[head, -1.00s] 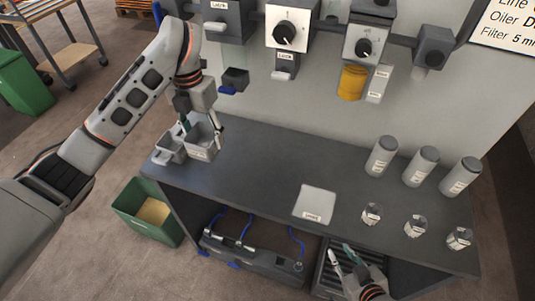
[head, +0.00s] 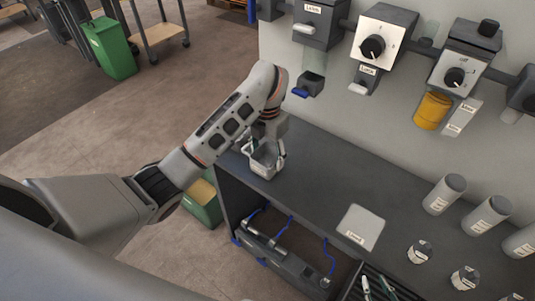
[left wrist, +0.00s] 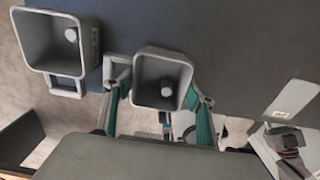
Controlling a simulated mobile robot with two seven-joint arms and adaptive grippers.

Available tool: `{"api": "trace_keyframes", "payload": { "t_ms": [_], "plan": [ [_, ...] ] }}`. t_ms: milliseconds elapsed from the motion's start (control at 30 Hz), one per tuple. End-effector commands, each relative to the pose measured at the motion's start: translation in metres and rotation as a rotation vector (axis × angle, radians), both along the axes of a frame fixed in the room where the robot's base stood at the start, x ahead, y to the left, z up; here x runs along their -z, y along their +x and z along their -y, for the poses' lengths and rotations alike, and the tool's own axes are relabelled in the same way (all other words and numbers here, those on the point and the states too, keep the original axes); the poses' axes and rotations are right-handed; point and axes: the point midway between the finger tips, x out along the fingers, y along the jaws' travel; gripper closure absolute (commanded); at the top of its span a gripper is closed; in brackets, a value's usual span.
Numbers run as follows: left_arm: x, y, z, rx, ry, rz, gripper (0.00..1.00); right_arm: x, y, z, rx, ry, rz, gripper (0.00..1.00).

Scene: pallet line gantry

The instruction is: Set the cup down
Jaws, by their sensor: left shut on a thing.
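My left gripper (head: 267,147) is shut on a grey square cup (head: 264,168) at the left end of the dark bench (head: 318,190). In the left wrist view this cup (left wrist: 162,55) sits upright between the teal fingers, with its handle to the left and a small pale round thing inside. I cannot tell whether its base touches the bench. A second, larger-looking square cup (left wrist: 58,72) stands at the upper left of the left wrist view; my arm mostly hides it in the head view.
A white labelled plate (head: 361,227) lies on the bench. Grey cylinders (head: 444,194) and small jars (head: 420,251) stand to the right. A dispenser (head: 308,85) hangs on the wall above the cup. The bench between cup and plate is clear.

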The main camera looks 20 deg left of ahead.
Motion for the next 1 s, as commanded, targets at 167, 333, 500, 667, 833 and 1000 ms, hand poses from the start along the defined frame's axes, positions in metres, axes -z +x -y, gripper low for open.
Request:
{"api": "trace_keyframes", "payload": {
  "t_ms": [167,333,500,667,833,1000],
  "plan": [
    [0.000,0.000,0.000,0.000,0.000,0.001,0.70,0.000,0.000,0.000,0.001,-0.001,-0.001,0.74],
    [0.002,0.000,0.000,0.001,0.000,0.001,0.32,0.001,0.000,0.001,0.001,-0.001,-0.001,0.74],
    [0.002,0.000,0.000,0.001,0.000,0.001,0.28,0.001,0.000,0.001,0.001,-0.001,-0.002,0.74],
    [0.002,0.000,0.000,0.001,0.000,0.001,0.28,0.001,0.000,0.001,0.002,-0.002,-0.001,0.74],
    [-0.009,0.002,-0.001,0.001,0.001,0.005,0.28,0.001,0.000,0.001,0.002,-0.002,-0.002,0.74],
    [-0.039,0.003,-0.002,0.000,0.003,0.007,0.28,0.002,0.000,0.001,0.001,-0.001,-0.002,0.74]
  ]
}}
